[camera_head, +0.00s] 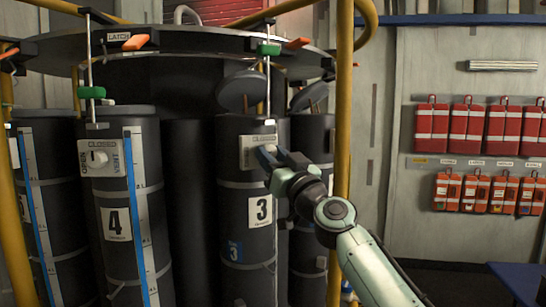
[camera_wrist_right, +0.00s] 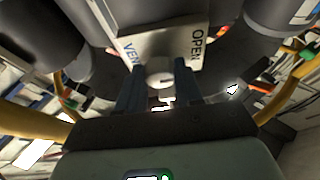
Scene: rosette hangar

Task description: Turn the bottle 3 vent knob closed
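Bottle 3 (camera_head: 233,187) is a tall dark cylinder with a white "3" label (camera_head: 261,210). Near its top is a pale vent plate (camera_head: 251,150), whose "CLOSED" lettering shows in the head view. The wrist view shows the same plate with "VENT" and "OPEN" lettering, and the pale vent knob (camera_wrist_right: 160,74). My right gripper (camera_head: 268,156) is at this plate and hides the knob in the head view. In the wrist view its two dark fingers (camera_wrist_right: 160,84) are apart, one on each side of the knob. Whether they press on it is unclear. My left gripper is not in view.
Bottle 4 (camera_head: 115,185), with its own white vent knob (camera_head: 97,158), stands to the left. A yellow post (camera_head: 342,110) rises close to my right arm. A dark ring (camera_head: 190,42) with orange and green handles is overhead. Red packs (camera_head: 468,127) hang on the right wall.

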